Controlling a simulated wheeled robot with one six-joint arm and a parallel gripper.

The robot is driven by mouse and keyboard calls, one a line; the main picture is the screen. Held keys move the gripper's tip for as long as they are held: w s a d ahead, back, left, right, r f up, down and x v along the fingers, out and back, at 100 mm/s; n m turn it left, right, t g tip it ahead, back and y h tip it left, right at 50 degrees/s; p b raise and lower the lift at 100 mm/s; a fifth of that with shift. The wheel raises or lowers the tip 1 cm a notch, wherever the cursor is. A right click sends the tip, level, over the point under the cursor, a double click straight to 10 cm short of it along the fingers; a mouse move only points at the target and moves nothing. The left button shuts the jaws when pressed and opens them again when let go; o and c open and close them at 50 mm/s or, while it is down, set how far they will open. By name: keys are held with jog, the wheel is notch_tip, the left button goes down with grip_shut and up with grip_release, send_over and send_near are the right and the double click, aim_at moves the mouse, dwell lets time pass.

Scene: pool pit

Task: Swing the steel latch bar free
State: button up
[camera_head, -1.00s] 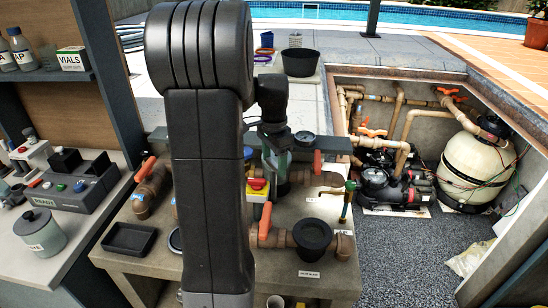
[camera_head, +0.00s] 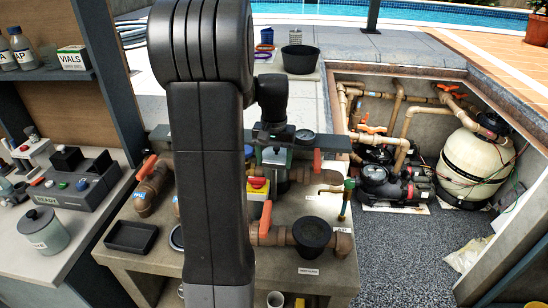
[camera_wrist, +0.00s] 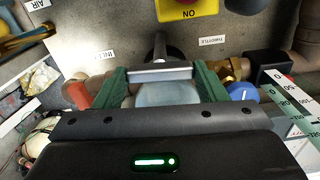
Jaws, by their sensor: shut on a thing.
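The steel latch bar (camera_wrist: 160,75) shows in the wrist view as a short grey metal strip, lying crosswise between the green fingers. My gripper (camera_wrist: 161,69) is shut on it, with one finger at each end. A dark rod-like handle stands out just beyond the strip. A pale, rounded, glassy surface (camera_wrist: 167,94) lies just below the bar, partly hidden by my gripper's black body. In the head view my gripper (camera_head: 274,157) is low over the pipework at the back of the bench; my arm hides much of the area to its left.
A yellow switch box (camera_head: 257,188) with a red top stands in front of my gripper. A pit with pumps and a tank (camera_head: 475,165) lies to the right.

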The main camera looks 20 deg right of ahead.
aim_at(274, 162)
jog(key=shift+n, duration=0.5)
jog(key=o, duration=0.7)
notch_tip(274, 162, up, 14)
jog(key=shift+b, duration=0.45)
jog(key=shift+f, duration=0.1)
notch_tip(274, 162, down, 14)
jog(key=shift+r+p, duration=0.1)
jog(key=shift+p, duration=0.35)
dwell(0.5)
